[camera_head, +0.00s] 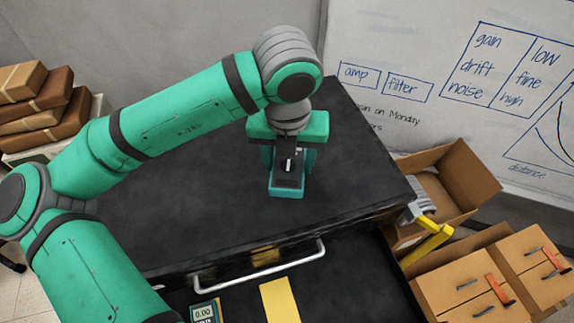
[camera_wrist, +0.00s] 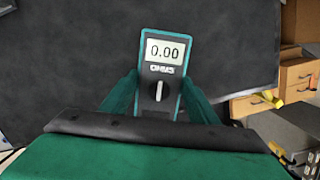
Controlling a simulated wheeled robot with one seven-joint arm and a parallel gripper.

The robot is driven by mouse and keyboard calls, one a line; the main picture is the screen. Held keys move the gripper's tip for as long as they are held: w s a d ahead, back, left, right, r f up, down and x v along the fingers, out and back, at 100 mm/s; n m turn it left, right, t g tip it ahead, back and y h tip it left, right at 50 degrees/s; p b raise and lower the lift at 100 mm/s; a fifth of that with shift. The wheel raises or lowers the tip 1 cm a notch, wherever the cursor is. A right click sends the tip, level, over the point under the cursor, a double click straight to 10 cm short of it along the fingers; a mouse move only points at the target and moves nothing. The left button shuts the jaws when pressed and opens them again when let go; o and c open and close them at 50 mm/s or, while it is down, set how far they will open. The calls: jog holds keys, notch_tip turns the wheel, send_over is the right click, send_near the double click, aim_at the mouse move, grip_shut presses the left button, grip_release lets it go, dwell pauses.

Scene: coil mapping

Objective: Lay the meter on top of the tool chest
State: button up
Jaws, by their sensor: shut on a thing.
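The meter (camera_wrist: 165,60) is a dark handheld device with a teal edge, a display reading 0.00 and a white dial. In the wrist view it sits between the two teal fingers of my gripper (camera_wrist: 157,97), which is shut on it. In the head view my gripper (camera_head: 288,160) holds the meter (camera_head: 288,184) over the middle of the black top of the tool chest (camera_head: 200,190). The wrist view also shows the dark chest top (camera_wrist: 70,65). I cannot tell whether the meter touches the top.
The chest's front drawer (camera_head: 350,285) is open; a second device with a 0.00 display (camera_head: 204,312) and a yellow item (camera_head: 281,300) lie inside. Cardboard boxes (camera_head: 455,180) and wooden drawers (camera_head: 500,275) stand at right. Brown packages (camera_head: 35,100) are at left. The chest top around the meter looks clear.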

aim_at(288, 160)
jog(key=w+f, duration=0.1)
jog(key=f, duration=0.1)
jog(key=w+f, duration=0.2)
jog(key=shift+w, duration=0.1)
jog(key=shift+w+f, duration=0.15)
jog(key=shift+f, duration=1.45)
jog(key=shift+f, duration=0.15)
jog(key=o, duration=1.3)
jog(key=r, duration=0.4)
jog(key=s+r, duration=0.1)
jog(key=r, duration=0.3)
jog(key=s+r, duration=0.1)
jog(key=r, duration=0.3)
jog(key=shift+a+r, duration=0.1)
jog(key=shift+r, duration=0.05)
jog(key=shift+w, duration=0.1)
